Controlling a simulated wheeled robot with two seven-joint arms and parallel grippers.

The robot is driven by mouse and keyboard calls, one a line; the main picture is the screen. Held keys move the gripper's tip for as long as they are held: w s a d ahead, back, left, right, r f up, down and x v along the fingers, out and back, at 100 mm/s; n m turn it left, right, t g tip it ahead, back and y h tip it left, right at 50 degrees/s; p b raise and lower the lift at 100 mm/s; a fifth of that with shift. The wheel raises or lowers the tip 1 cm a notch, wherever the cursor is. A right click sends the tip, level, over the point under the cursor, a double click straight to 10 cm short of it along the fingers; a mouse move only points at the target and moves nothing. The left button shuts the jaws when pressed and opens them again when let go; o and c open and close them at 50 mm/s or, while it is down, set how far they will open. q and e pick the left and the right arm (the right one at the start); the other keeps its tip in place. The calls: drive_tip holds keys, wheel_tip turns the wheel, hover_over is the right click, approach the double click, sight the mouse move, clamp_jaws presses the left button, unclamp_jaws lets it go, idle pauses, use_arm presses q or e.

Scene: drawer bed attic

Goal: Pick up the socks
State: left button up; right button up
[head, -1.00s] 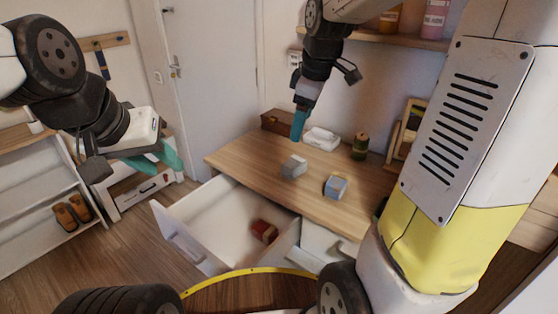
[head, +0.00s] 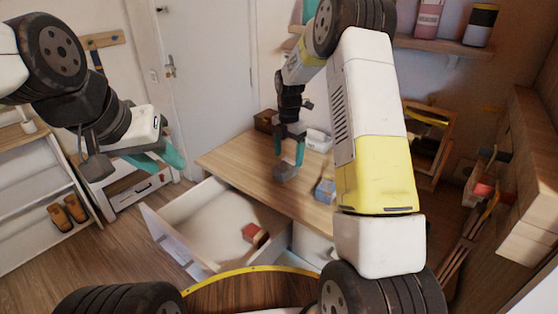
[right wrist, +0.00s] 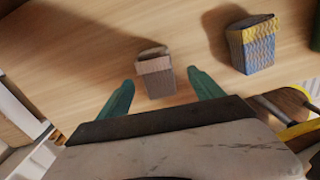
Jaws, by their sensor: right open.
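A grey folded sock pair (head: 285,173) stands on the wooden desk. In the right wrist view the grey pair (right wrist: 155,75) has a pinkish-brown band. A blue pair with yellow trim (head: 325,190) is to its right on the desk; it also shows in the right wrist view (right wrist: 252,48). A red pair (head: 254,234) lies inside the open white drawer. My right gripper (head: 288,152) is open above the grey pair, which shows between and just beyond its fingertips (right wrist: 163,88). My left gripper (head: 168,158) looks open and empty, far left of the drawer.
The open drawer (head: 200,228) juts out below the desk (head: 230,160). A dark box (head: 266,120) and a white folded cloth (head: 318,140) are at the desk's back. A wall shelf (head: 430,43) with jars is above. Slippers (head: 68,214) sit on a left rack.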

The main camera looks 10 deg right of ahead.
sight(285, 163)
drive_tip(key=f, duration=0.5)
drive_tip(key=shift+w+a, duration=0.1)
drive_tip(key=shift+a, duration=0.3)
drive_tip(key=shift+r, duration=0.1)
drive_tip(key=c, duration=1.5)
drive_tip(key=shift+o, duration=0.2)
drive_tip(key=shift+r, duration=0.1)
